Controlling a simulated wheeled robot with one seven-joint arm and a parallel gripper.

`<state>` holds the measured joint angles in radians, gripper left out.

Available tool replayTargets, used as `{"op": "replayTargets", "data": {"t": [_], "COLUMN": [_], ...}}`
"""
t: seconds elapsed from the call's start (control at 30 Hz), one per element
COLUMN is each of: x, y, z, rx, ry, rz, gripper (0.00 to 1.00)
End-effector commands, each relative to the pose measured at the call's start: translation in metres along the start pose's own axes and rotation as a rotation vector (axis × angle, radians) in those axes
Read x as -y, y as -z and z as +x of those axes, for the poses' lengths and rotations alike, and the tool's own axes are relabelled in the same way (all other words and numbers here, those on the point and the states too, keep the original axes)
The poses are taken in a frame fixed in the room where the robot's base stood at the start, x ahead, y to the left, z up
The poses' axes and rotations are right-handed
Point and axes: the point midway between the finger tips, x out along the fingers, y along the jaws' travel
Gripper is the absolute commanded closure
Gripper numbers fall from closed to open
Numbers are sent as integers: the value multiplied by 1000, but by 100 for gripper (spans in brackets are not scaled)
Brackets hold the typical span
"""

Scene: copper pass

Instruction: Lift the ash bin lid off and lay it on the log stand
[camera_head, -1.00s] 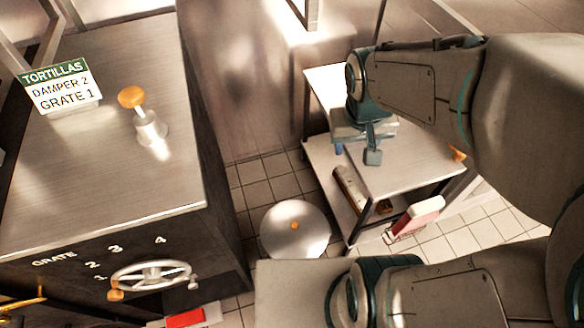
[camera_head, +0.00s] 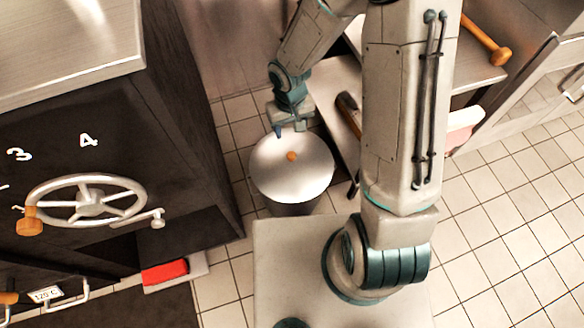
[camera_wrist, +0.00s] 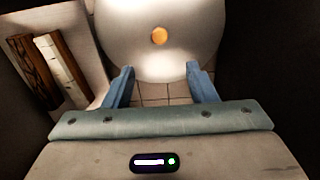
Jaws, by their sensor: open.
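The ash bin lid (camera_head: 275,178) is a round, shiny metal disc with an orange knob (camera_head: 291,156) at its middle. It sits on the dark ash bin (camera_head: 293,209) on the floor. My gripper (camera_head: 289,131) is at the lid's far edge in the head view, open and empty. In the wrist view the two blue fingers (camera_wrist: 161,84) are spread apart at the lid's near rim, and the knob (camera_wrist: 159,36) stands beyond them. The log stand (camera_head: 340,84) is right of the bin, partly hidden by my arm.
A dark stove with a handwheel (camera_head: 92,199) stands left of the bin. A red-topped block (camera_head: 165,272) lies by its foot. An orange-ended handle (camera_head: 488,42) lies on the surface at upper right. Tiled floor (camera_head: 490,235) at right is clear.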

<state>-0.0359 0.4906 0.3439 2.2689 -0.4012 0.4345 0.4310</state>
Motion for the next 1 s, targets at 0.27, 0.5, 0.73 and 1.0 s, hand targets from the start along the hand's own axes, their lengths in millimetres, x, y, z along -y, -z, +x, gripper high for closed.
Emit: {"op": "replayTargets", "data": {"t": [0.27, 0.5, 0.73, 1.0], "x": [3, 3, 2, -1], "y": [-1, 0, -1, -3], "z": [50, 88, 97, 130], "rx": [7, 5, 3, 5], "ry": [6, 5, 6, 5], "rz": [-3, -4, -3, -2], "gripper": [48, 48, 48, 48]}}
